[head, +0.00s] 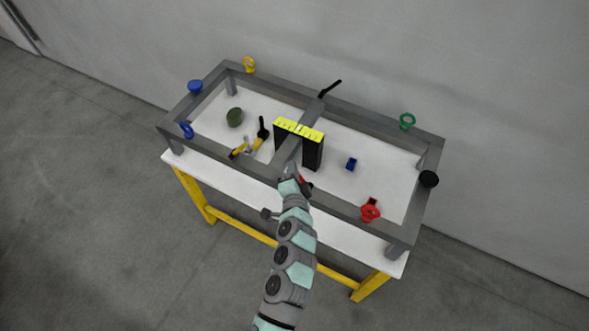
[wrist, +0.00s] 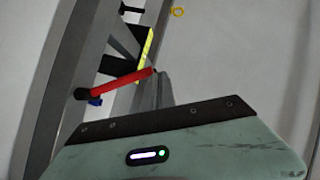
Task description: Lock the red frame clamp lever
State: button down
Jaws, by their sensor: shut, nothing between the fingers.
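The red clamp lever (wrist: 115,84) shows in the wrist view as a red bar slanting from a dark pivot at its left up to a tip beside my fingers. In the head view only a bit of the red lever (head: 304,182) shows, at the front rail of the grey frame (head: 345,216), partly hidden by my arm. My gripper (head: 290,172) is shut and empty at that rail. In the wrist view the fingertips of my gripper (wrist: 157,75) are right by the lever's tip; I cannot tell whether they touch.
The frame stands on a white table (head: 225,179). A black-and-yellow block (head: 312,152) stands just beyond my gripper. A red ring (head: 370,209) is on the front rail at right. A black lever (head: 330,88) is on the back rail. A blue part (head: 351,164) lies inside the frame.

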jog(key=shift+a+f, duration=0.2)
jog(key=shift+a, duration=0.05)
dwell(0.4)
jog(key=s+d+r+b, duration=0.1)
jog(key=s+r, duration=0.6)
jog(key=s, duration=0.4)
jog(key=shift+d, duration=0.2)
dwell(0.5)
